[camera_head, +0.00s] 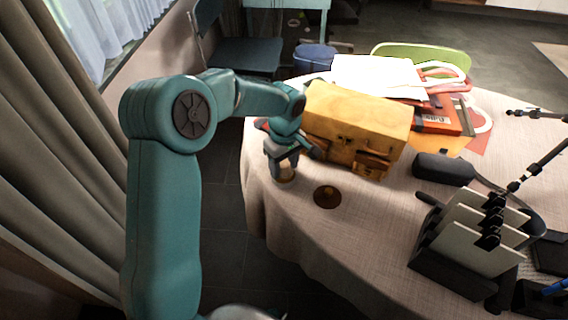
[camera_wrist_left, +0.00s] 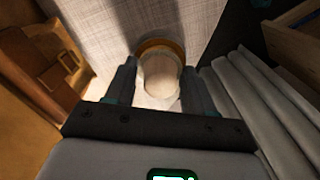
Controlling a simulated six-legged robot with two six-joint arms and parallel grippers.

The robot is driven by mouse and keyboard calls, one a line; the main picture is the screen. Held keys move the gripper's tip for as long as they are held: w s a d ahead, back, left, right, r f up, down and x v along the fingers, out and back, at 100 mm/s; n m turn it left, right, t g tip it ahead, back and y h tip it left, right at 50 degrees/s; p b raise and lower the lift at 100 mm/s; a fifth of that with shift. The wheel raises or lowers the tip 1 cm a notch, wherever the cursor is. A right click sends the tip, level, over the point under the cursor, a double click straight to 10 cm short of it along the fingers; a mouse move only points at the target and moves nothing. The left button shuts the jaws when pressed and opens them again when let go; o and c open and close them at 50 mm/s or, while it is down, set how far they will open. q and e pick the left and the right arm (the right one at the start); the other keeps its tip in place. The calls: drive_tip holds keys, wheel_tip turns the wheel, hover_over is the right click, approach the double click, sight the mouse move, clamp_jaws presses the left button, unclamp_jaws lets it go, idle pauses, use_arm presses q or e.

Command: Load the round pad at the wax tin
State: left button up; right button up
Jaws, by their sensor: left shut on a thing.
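My left gripper (camera_head: 284,168) is at the near-left edge of the cloth-covered table, pointing down. In the left wrist view, my left gripper (camera_wrist_left: 158,92) is shut on a pale, rounded pad (camera_wrist_left: 160,72). Just beyond the pad is the amber-brown rim of a round tin (camera_wrist_left: 160,43), which I take to be the wax tin. The pad overlaps it in this view, and I cannot tell if they touch. In the head view the tin (camera_head: 286,178) shows only partly below the fingers. My right gripper is not in view.
A dark brown round thing (camera_head: 327,197), perhaps a lid, lies right of the gripper. A tan leather bag (camera_head: 355,122) stands close behind. A dark case (camera_head: 443,168) and a black rack with pale plates (camera_head: 470,238) are at right. The cloth at front centre is clear.

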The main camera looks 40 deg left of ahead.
sight(284, 163)
use_arm(q)
drive_tip(key=shift+r+p, duration=2.45)
drive_tip(key=shift+r, duration=1.1)
drive_tip(key=shift+f, duration=0.1)
drive_tip(key=s+d+m, duration=0.3)
drive_tip(key=d+m, duration=0.8)
drive_tip(key=m, duration=0.3)
drive_tip(key=shift+r+m, duration=0.3)
drive_tip(key=shift+r, duration=0.05)
